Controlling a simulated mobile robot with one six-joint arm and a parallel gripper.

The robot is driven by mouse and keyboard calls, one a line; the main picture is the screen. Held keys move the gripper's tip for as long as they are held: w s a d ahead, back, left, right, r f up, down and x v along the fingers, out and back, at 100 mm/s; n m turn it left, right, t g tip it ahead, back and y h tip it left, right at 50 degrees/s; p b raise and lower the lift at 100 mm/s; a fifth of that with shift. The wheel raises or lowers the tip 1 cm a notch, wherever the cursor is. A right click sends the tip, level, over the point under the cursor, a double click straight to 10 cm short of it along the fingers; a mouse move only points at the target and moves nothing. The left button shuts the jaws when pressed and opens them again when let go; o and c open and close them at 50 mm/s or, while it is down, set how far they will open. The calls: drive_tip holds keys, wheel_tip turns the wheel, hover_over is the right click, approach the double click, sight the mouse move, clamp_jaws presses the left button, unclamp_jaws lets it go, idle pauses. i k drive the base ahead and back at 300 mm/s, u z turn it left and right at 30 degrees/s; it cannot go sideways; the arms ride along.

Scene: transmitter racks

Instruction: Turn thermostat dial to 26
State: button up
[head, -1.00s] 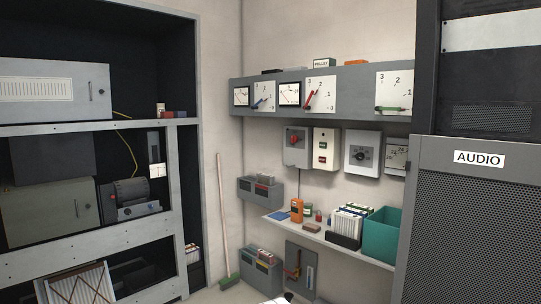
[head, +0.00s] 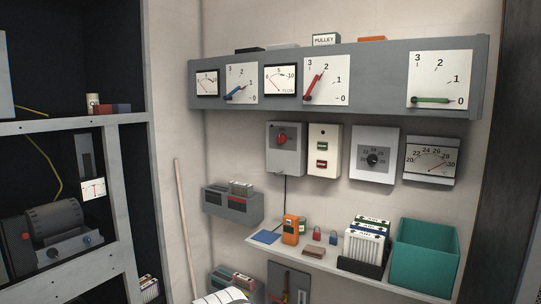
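The thermostat (head: 375,142) is a pale wall box under the grey meter shelf. Its round black dial (head: 374,157) has small numbers around it; the pointer's exact setting is too small to read. To its right hangs a gauge (head: 431,158) marked 20 to 30, with its thin needle toward the right end of the scale, near 30. My gripper is not in view; a white rounded part, likely of my arm, shows at the bottom edge. Nothing touches the dial.
Left of the thermostat are a grey box with a red knob (head: 283,140) and a white button box (head: 323,150). Below, a shelf (head: 320,262) holds a teal bin (head: 423,256), a card rack (head: 367,240) and small items. The meter shelf (head: 350,68) juts out above.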

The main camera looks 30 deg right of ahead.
sight(372, 159)
drive_tip(key=z, duration=0.7)
drive_tip(key=i, duration=1.3)
drive_tip(key=z, duration=0.95)
drive_tip(key=k, duration=0.65)
drive_tip(key=z, duration=0.15)
drive_tip(key=i, duration=0.75)
drive_tip(key=u, duration=0.1)
